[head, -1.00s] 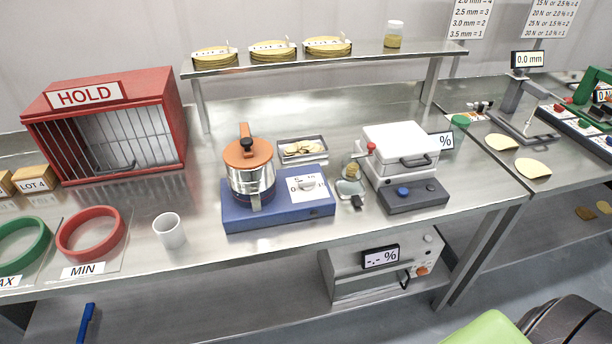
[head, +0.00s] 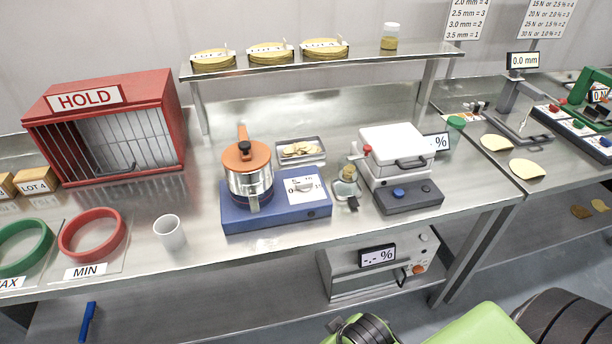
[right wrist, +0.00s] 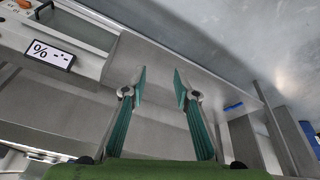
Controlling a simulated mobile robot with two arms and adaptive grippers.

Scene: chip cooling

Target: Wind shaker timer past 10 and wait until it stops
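The shaker is a blue base (head: 262,217) on the steel bench in the head view. A steel pot with an orange lid (head: 246,156) stands on its left half. Its timer is a grey knob (head: 305,184) on a white dial plate at the right of the base; the numbers are too small to read fully. My right gripper (right wrist: 160,78) shows in the right wrist view with its two teal fingers apart and nothing between them, in front of the bench's lower part. The head view shows green and black parts of my right arm at the bottom. My left gripper is not in view.
A white cup (head: 169,233) stands left of the shaker. A metal tray of chips (head: 301,148) is behind it. A small glass jar (head: 346,187) and a white analyser (head: 397,146) stand to its right. A shelf (head: 330,62) runs above. The bench's front strip is mostly clear.

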